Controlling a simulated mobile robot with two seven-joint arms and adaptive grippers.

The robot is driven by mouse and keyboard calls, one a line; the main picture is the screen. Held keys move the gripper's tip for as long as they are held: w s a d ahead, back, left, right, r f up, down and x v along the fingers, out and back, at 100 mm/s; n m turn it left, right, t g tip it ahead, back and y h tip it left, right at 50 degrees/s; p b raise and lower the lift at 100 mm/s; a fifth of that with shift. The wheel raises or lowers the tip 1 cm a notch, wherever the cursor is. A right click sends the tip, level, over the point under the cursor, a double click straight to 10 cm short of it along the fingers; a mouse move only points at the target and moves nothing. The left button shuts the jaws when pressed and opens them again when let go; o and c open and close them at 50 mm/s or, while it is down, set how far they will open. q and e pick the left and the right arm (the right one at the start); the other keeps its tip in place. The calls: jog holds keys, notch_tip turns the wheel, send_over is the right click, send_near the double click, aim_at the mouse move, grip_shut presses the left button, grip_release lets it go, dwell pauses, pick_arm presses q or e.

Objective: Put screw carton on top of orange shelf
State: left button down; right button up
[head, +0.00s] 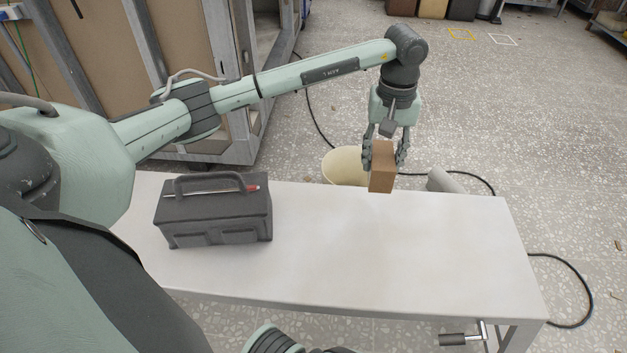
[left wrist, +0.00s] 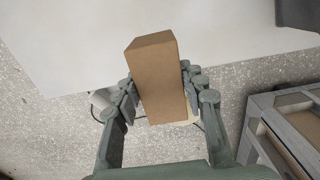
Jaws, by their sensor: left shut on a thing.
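The screw carton (head: 382,168) is a plain brown box. My left gripper (head: 384,150) is shut on it and holds it upright near the far edge of the white table. In the left wrist view the carton (left wrist: 158,80) stands between the two fingers of my left gripper (left wrist: 160,95). I cannot tell from the head view whether the carton's bottom clears the table. No orange shelf shows in either view. My right gripper is not in view.
The white table (head: 330,235) carries a dark grey toolbox (head: 215,212) with a red-tipped tool on top. A cream bucket (head: 343,168) and a grey cylinder (head: 443,181) are behind the table. A metal frame (head: 240,60) stands at back left. The table's right half is clear.

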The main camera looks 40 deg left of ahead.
pick_arm(q)
jog(key=s+a+f, duration=0.1)
jog(key=s+f, duration=0.2)
jog(key=s+a+f+p, duration=0.1)
jog(key=s+a+f, duration=0.1)
jog(key=s+f, duration=0.1)
jog(key=s+a+f, duration=0.2)
jog(key=s+f, duration=0.1)
jog(key=shift+s+f+p, duration=0.3)
jog(key=shift+s+f, duration=0.1)
jog(key=shift+f, duration=0.35)
jog(key=shift+w+a, duration=0.1)
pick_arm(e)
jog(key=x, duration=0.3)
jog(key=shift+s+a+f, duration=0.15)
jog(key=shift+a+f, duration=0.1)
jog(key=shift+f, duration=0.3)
pick_arm(q)
jog(key=shift+f, duration=0.1)
jog(key=c, duration=1.3)
grip_release()
jog(key=shift+c, duration=0.2)
jog(key=o, duration=0.4)
jog(key=shift+o, duration=0.2)
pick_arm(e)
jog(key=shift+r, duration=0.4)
